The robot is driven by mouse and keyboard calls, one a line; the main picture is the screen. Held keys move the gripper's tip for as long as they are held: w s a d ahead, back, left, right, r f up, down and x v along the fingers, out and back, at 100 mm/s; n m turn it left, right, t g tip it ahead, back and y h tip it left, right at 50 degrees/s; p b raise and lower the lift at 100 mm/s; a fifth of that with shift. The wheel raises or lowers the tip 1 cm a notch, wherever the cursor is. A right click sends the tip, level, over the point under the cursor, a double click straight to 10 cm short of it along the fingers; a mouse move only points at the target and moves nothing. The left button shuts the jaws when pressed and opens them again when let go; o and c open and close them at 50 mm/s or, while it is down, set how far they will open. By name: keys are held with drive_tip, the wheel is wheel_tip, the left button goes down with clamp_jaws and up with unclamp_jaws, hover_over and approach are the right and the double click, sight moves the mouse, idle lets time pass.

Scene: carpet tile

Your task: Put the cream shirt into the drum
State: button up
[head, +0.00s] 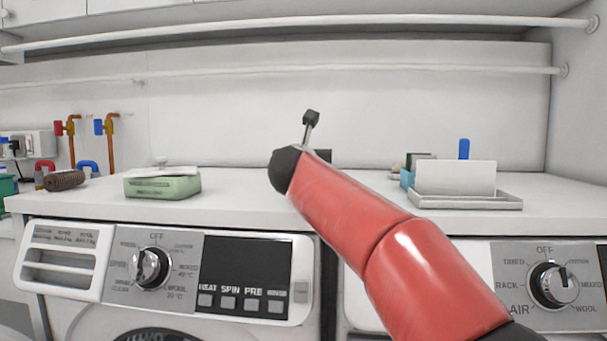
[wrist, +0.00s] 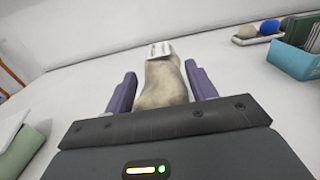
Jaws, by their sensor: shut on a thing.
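The cream shirt (wrist: 163,88) is a bunched, beige cloth with a white label at its far end, seen in the wrist view. My gripper (wrist: 160,72) has its two purple fingers on either side of the cloth and is shut on it, above the white counter. In the head view my red arm hides the gripper and the shirt. The drum itself is not visible. Only the dark top of a round door (head: 155,336) shows at the bottom edge, on the left machine.
The left machine (head: 210,232) and right machine (head: 500,250) stand under a white counter (head: 240,207). On it are a green box (head: 163,187), a brown brush (head: 66,180) and a white tray (head: 468,202) by a blue container (wrist: 291,60). Rails (head: 400,20) run overhead.

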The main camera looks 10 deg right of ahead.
drive_tip(key=shift+s+f+b, duration=0.1)
drive_tip(key=shift+f+b, duration=1.45)
drive_tip(key=shift+b, duration=0.1)
drive_tip(key=shift+r, duration=0.1)
drive_tip(key=o, duration=1.2)
drive_tip(key=shift+c, duration=0.2)
